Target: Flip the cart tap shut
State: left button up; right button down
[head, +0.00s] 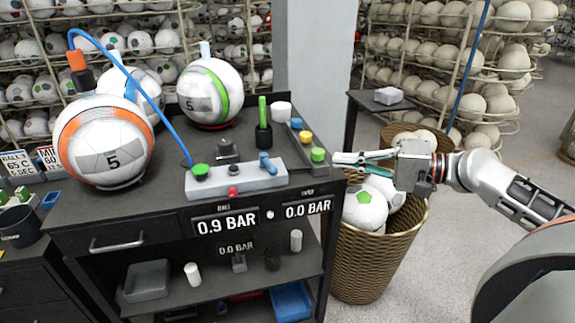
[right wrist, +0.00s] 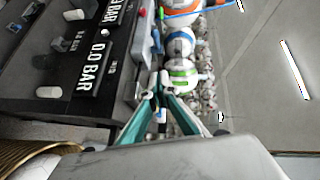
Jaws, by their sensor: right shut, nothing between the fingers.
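The cart's pale manifold block (head: 236,180) lies on the front of the dark cart top. A blue tap lever (head: 267,163) stands up on the block's right end, and a small blue part also shows in the right wrist view (right wrist: 156,38). A green fitting (head: 200,172) with the blue hose is on the left end. A red button (head: 233,193) is on the front. My right gripper (head: 338,158) is shut and empty, pointing left just past the cart's right edge, apart from the tap. Its fingers (right wrist: 163,78) meet in the right wrist view. My left gripper is out of view.
A wicker basket of balls (head: 365,258) stands below my right gripper. Displays read 0.9 BAR and 0.0 BAR.

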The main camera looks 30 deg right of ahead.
aim_at(268, 164)
jog(key=b+x, duration=0.4)
jog(key=x, duration=0.4)
jog(key=shift+w+a+f, duration=0.1)
jog(key=shift+a+f, duration=0.05)
jog(key=shift+a, duration=0.05)
jog(key=shift+w+a+f+b, duration=0.2)
jog(key=shift+w+a+b, duration=0.3)
jog(key=shift+b, duration=0.55)
jog(key=shift+w+r, duration=0.1)
jog(key=shift+r, duration=0.15)
jog(key=shift+a+p, duration=0.35)
jog(key=shift+p, duration=0.25)
jog(key=shift+a+p, duration=0.6)
jog(key=shift+a, duration=0.1)
jog(key=shift+a+p, duration=0.15)
jog(key=shift+p, duration=0.3)
jog(key=shift+a+f+p, duration=0.1)
jog(key=shift+a+p, duration=0.25)
jog(key=shift+p, duration=0.25)
jog(key=shift+a+f+p, duration=0.3)
jog(key=shift+p, duration=0.05)
jog(key=shift+f, duration=0.1)
